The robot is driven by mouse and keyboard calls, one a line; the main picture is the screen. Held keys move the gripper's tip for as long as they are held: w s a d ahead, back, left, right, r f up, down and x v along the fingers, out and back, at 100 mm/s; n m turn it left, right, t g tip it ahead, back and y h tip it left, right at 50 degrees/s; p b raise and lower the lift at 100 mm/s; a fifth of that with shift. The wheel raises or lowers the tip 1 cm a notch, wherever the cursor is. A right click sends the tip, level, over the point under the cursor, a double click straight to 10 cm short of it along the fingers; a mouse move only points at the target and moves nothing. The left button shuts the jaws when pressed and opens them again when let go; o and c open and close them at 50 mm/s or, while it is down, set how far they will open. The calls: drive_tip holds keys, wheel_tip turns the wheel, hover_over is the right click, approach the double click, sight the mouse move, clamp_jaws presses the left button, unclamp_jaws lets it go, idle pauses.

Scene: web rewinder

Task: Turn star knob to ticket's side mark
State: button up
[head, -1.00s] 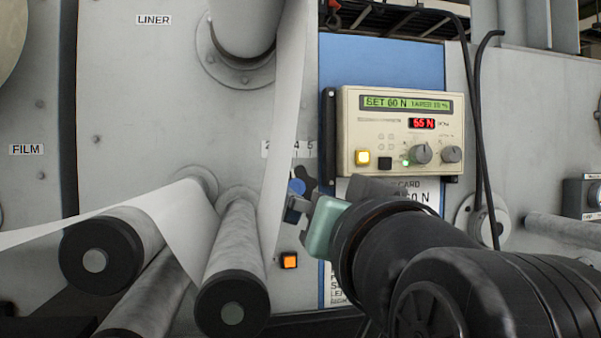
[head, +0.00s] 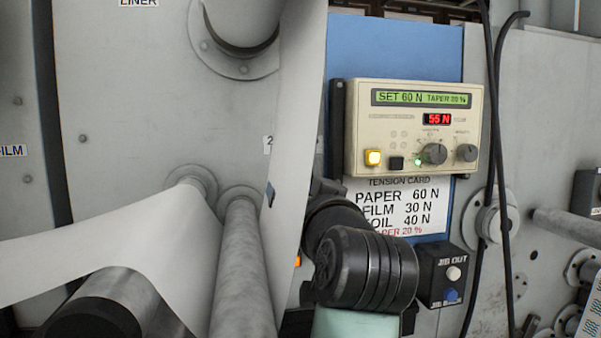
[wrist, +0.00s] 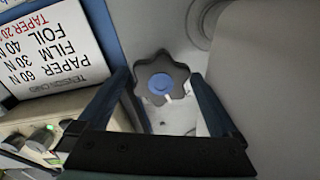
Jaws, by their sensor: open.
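The star knob (wrist: 160,82) shows in the wrist view, black and lobed with a blue centre. A short white mark on it points to the lower right of that picture. My gripper (wrist: 160,77) is open, with one dark blue finger on each side of the knob; I cannot tell whether either finger touches it. In the head view the knob is hidden behind the white web and my arm. I cannot make out a ticket or its side mark for certain in either view.
The white web (head: 295,130) hangs close by my arm. A cream control box (head: 415,130) reads SET 60 N and 55 N. Below it are a tension card (head: 395,205) and a jog box (head: 440,275). Rollers (head: 243,270) stand at lower left.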

drive_tip(key=shift+w+a+f, duration=0.1)
drive_tip(key=shift+w+a, duration=0.05)
drive_tip(key=shift+w, duration=0.3)
drive_tip(key=shift+w+a+f, duration=0.1)
drive_tip(key=shift+w+a, duration=0.05)
drive_tip(key=shift+w, duration=0.3)
drive_tip(key=shift+s+d+r, duration=0.1)
drive_tip(key=shift+r, duration=0.05)
drive_tip(key=c, duration=1.2)
drive_tip(key=shift+o, duration=0.2)
drive_tip(key=shift+d+f+n+b, duration=0.1)
drive_tip(key=shift+f+n+b, duration=0.2)
drive_tip(key=shift+n+b, duration=0.85)
drive_tip(key=n, duration=0.1)
drive_tip(key=n+b, duration=0.1)
drive_tip(key=n, duration=0.1)
drive_tip(key=shift+r, duration=0.25)
drive_tip(key=o, duration=1.2)
drive_tip(key=shift+c, duration=0.2)
